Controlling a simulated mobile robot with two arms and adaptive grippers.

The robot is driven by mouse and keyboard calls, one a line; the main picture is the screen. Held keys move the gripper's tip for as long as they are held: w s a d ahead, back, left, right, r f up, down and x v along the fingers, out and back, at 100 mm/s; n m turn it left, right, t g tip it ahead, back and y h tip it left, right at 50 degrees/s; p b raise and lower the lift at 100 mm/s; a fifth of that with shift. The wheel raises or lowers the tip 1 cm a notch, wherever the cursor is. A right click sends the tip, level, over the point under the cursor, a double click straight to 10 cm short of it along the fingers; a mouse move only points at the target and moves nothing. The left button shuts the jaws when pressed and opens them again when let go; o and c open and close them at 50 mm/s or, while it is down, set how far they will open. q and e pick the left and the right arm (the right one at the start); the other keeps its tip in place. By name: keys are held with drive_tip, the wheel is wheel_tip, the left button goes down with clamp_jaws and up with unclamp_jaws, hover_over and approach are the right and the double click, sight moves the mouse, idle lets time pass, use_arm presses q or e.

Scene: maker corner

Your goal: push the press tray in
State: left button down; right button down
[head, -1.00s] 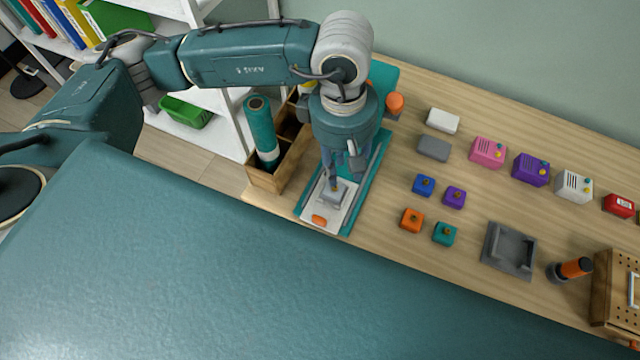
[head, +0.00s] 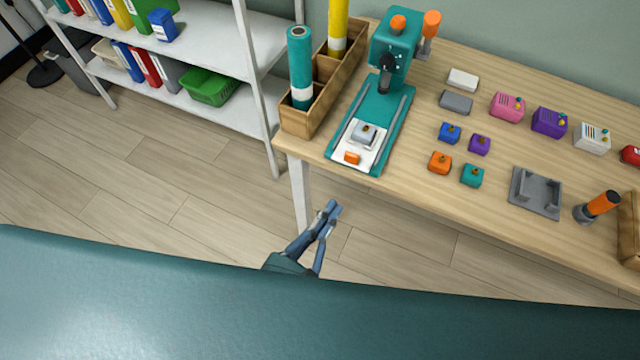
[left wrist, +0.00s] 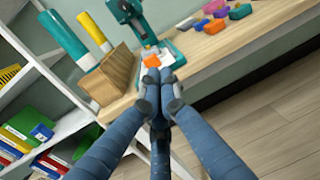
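The press (head: 393,50) is a teal stand with an orange knob and orange-ended lever at the back of a teal base. The white press tray (head: 348,135) sits at the front end of the base, out from under the press head, between two grey rails. It carries a grey block (head: 364,131) and has an orange handle (head: 352,158) at its front. My left gripper (head: 332,208) is in front of the table edge, apart from the tray, with its fingers together and empty. In the left wrist view its fingertips (left wrist: 152,72) line up below the orange handle (left wrist: 151,61). My right gripper is not in view.
A wooden holder (head: 318,108) with teal and yellow rolls stands left of the press. Small colored blocks, boxes and a grey cradle (head: 535,195) lie to the right on the table (head: 420,200). A white shelf (head: 225,45) stands at the left.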

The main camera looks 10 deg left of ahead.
use_arm(q)
drive_tip(key=s+a+y, duration=0.1)
drive_tip(key=a+y, duration=0.1)
drive_tip(key=n, duration=0.1)
approach(356, 137)
drive_tip(key=shift+w+d+f+t+p, duration=0.25)
drive_tip(key=shift+w+t+p, duration=0.15)
drive_tip(key=shift+w+p, duration=0.05)
drive_tip(key=shift+w, duration=0.25)
drive_tip(key=x, duration=0.8)
drive_tip(key=shift+w+d+b, duration=0.15)
drive_tip(key=shift+b, duration=0.25)
